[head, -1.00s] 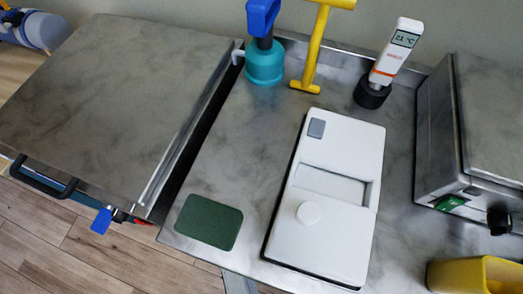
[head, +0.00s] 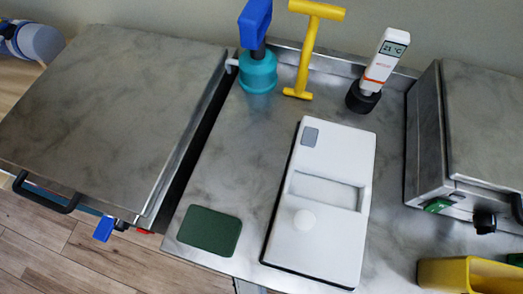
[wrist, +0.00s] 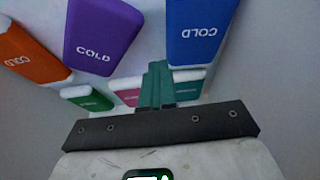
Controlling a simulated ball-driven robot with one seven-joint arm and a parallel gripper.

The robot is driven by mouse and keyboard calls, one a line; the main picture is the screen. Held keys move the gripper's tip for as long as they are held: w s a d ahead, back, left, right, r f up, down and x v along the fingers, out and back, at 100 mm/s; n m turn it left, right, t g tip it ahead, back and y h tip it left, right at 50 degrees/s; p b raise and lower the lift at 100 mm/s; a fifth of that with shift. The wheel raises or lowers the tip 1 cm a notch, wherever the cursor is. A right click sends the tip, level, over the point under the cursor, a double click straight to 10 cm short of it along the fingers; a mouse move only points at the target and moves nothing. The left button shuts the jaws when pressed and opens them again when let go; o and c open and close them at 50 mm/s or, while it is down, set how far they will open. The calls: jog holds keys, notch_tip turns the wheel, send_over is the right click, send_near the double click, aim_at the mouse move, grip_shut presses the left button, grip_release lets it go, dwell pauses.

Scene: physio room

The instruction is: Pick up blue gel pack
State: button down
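The blue gel pack (wrist: 200,32) is at the top right of the wrist view, marked COLD, which reads upside down. Its top edge is cut off. It lies against a pale surface among other packs. My gripper (wrist: 158,70) shows in the wrist view with its two teal fingers close together in the middle of a dark bar. They look shut, with nothing seen between them. The head view shows neither my gripper nor the gel packs.
Purple (wrist: 100,32), orange (wrist: 28,52), green (wrist: 87,97) and pink (wrist: 128,96) packs lie around the blue one. In the head view, a metal counter holds a white device (head: 325,200), a dark green pad (head: 210,230), a thermometer (head: 383,62) and a yellow bin (head: 445,275).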

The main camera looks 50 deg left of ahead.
jog(key=w+d, duration=0.8)
jog(key=d, duration=0.5)
jog(key=c, duration=1.8)
grip_release()
jog(key=shift+w+r, duration=0.1)
jog(key=o, duration=1.4)
jog(key=shift+r, duration=0.1)
